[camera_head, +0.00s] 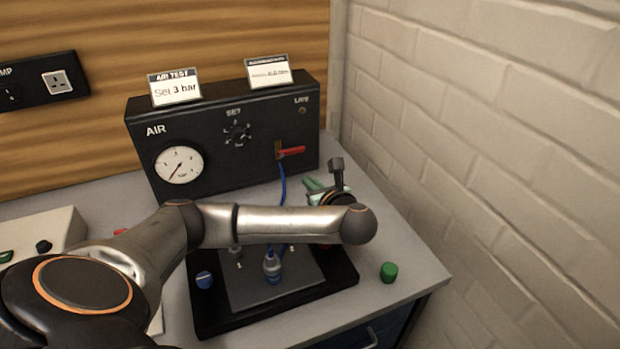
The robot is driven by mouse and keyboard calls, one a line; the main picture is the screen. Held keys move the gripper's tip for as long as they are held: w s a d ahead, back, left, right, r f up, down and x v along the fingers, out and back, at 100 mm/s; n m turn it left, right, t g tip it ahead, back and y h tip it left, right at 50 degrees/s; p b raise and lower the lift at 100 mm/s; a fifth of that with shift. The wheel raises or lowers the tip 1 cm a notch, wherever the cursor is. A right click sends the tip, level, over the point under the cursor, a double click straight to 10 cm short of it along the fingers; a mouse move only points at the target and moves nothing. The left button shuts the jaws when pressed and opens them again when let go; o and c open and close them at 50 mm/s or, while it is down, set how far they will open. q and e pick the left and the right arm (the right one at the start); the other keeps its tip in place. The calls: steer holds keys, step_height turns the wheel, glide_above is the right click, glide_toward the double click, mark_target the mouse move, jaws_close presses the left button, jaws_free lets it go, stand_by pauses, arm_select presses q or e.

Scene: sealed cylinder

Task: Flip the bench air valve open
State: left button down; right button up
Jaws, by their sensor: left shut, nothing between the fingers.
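The bench air valve is a red lever (291,151) on the right part of the black AIR box (225,165). The lever lies roughly level, its free end to the right. A blue hose (283,188) runs down from just under it. My left arm crosses the bench from the left. My left gripper (312,184), with pale green fingers, is below and slightly right of the lever, apart from it in the picture. It is shut and empty, and partly hidden behind my own arm. My right gripper is out of view.
The AIR box carries a gauge (179,165), a SET knob (238,133) and two cards, one reading "Set 3 bar" (175,88). A black tray (345,277) with a fitting (272,264) sits in front, partly behind my arm. A green cap (388,271) stands right. A brick wall (500,130) bounds the right.

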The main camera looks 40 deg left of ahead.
mark_target(291, 151)
arm_select(q)
steer(key=x, duration=0.7)
steer(key=shift+w+a+f, duration=0.1)
steer(key=shift+w+a, duration=0.05)
steer(key=shift+a, duration=0.15)
step_height(291, 151, up, 3)
steer(key=shift+f+p, duration=0.1)
steer(key=shift+p, duration=0.25)
steer(key=shift+r, duration=0.65)
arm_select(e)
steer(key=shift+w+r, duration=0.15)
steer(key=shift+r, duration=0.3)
arm_select(q)
steer(key=shift+d, duration=0.1)
